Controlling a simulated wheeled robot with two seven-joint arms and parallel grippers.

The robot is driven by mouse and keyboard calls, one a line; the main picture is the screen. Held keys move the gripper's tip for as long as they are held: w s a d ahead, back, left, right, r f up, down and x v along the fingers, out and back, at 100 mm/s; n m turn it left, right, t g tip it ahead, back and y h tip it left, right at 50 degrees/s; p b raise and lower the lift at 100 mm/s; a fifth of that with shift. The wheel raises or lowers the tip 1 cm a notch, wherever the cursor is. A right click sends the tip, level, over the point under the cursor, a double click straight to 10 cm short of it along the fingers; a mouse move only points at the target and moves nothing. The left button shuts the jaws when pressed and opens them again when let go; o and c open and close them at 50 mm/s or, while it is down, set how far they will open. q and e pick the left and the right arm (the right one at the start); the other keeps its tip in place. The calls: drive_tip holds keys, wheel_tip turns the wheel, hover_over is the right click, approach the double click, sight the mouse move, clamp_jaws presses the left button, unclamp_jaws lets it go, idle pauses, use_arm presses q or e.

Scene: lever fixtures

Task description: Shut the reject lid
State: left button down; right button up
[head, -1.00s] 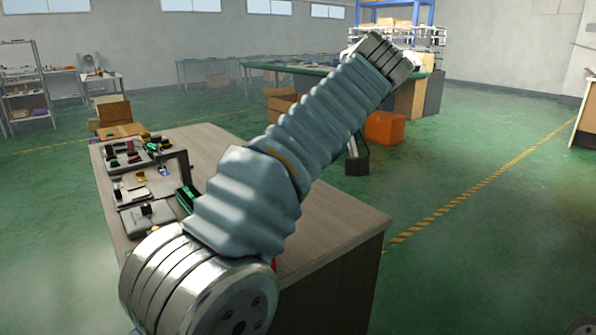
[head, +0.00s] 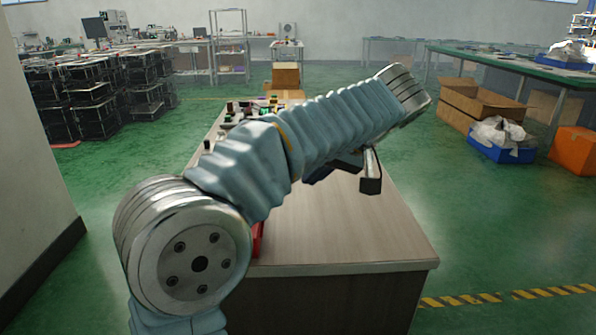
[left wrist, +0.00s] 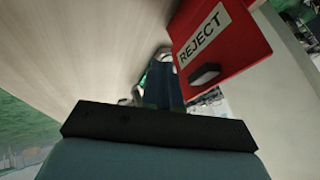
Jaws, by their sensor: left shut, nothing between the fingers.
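The red reject lid (left wrist: 232,30) is at the upper right of the left wrist view. It has a white REJECT label and a dark handle (left wrist: 204,74). In the head view only a small red strip (head: 258,240) shows beside my arm; the rest is hidden, and I cannot tell how far the lid stands open. My left gripper (head: 371,184) is shut and empty, above the table's right part. In the left wrist view its fingers (left wrist: 163,58) point away beside the lid, with no contact that I can make out. My right gripper is not in view.
The wooden table (head: 335,235) is bare at its front and right. Several small fixtures (head: 245,110) stand along its far left, partly behind my arm. A cardboard box (head: 286,75) stands beyond the table, and an orange bin (head: 574,150) is on the floor at right.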

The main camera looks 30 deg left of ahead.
use_arm(q)
drive_tip(key=shift+s+a+r, duration=0.2)
drive_tip(key=shift+s+a, duration=0.25)
drive_tip(key=shift+a, duration=0.15)
drive_tip(key=shift+s+a+r, duration=0.2)
drive_tip(key=shift+s+a, duration=0.2)
drive_tip(key=shift+a, duration=0.2)
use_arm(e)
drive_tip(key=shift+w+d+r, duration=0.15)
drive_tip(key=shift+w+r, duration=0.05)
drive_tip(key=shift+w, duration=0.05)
use_arm(q)
drive_tip(key=s+a+f+n+t+h+b, duration=0.1)
drive_tip(key=s+a+t+h+b, duration=0.2)
drive_tip(key=a+h+b, duration=0.1)
drive_tip(key=s+a+f+n+t+h+b, duration=0.1)
drive_tip(key=s+a+n+t+h+b, duration=0.1)
drive_tip(key=s+a+t+h+b, duration=0.1)
drive_tip(key=s+a+f+n+t+h+b, duration=0.1)
drive_tip(key=s+a+f+t+h+b, duration=0.1)
drive_tip(key=a+h, duration=0.5)
drive_tip(key=shift+s+a+f+t+h+b, duration=0.1)
drive_tip(key=shift+s+a+t+h+b, duration=0.2)
drive_tip(key=shift+s+a+t+b, duration=0.95)
drive_tip(key=shift+w+d+f+g+b, duration=0.25)
drive_tip(key=shift+f+b, duration=0.3)
drive_tip(key=shift+b, duration=0.15)
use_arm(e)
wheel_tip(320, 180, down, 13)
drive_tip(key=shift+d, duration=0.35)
